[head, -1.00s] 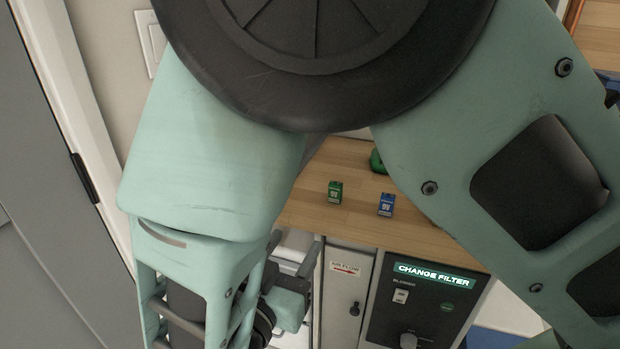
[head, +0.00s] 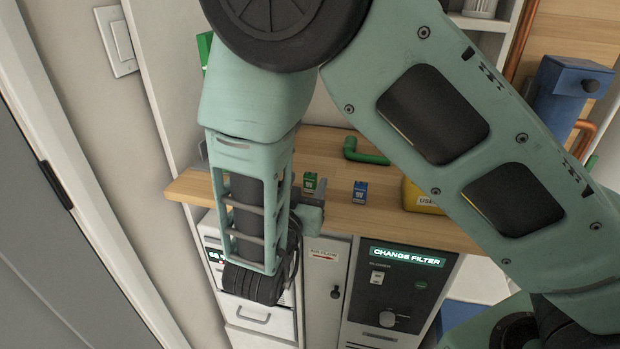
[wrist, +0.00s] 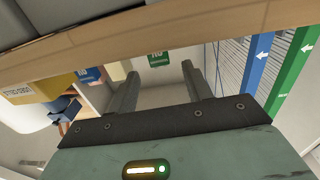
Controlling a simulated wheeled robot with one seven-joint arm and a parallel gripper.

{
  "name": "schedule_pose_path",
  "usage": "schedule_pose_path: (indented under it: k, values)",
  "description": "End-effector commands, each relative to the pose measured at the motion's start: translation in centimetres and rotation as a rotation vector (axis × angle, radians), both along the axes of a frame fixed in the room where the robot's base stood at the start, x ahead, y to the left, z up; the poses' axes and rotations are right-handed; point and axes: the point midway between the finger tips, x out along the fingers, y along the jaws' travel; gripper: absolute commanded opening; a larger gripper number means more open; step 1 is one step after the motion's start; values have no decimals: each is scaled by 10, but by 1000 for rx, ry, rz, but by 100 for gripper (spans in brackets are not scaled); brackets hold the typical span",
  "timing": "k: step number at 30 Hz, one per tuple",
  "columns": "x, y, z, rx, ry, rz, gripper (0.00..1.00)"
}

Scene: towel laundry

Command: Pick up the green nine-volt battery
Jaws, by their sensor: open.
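The green nine-volt battery (head: 310,182) stands on the wooden counter (head: 405,215), left of a blue nine-volt battery (head: 360,191). My gripper (head: 309,196) is at the counter's front edge, just in front of the green battery in the head view. In the wrist view my gripper's fingers (wrist: 160,69) are spread with nothing between them. Whether the gripper touches the counter cannot be told.
A green handle-shaped object (head: 365,152) and a yellow container (head: 416,197) are farther along the counter. Below it are drawers (head: 262,318) and a black panel reading "CHANGE FILTER" (head: 400,285). A blue box (head: 568,88) stands at the right. My arm hides part of the counter.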

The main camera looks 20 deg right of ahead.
Motion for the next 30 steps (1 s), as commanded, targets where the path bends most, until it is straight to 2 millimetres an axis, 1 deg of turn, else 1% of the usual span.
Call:
schedule_pose_path:
  k: [1,4,12,13,14,15,17,18,26,30]
  values:
    - [6,-5,1,-1,-1,-2,49]
    - [13,-10,1,0,-1,-1,49]
    - [15,-11,0,1,-2,1,49]
    - [15,-11,0,1,-2,1,44]
    - [15,-11,0,1,-2,1,36]
    - [15,-11,0,1,-2,1,24]
    - [15,-11,0,1,-2,1,8]
    - [15,-11,0,1,-2,1,1]
    - [15,-11,1,1,-2,1,1]
    - [15,-11,6,2,-3,1,1]
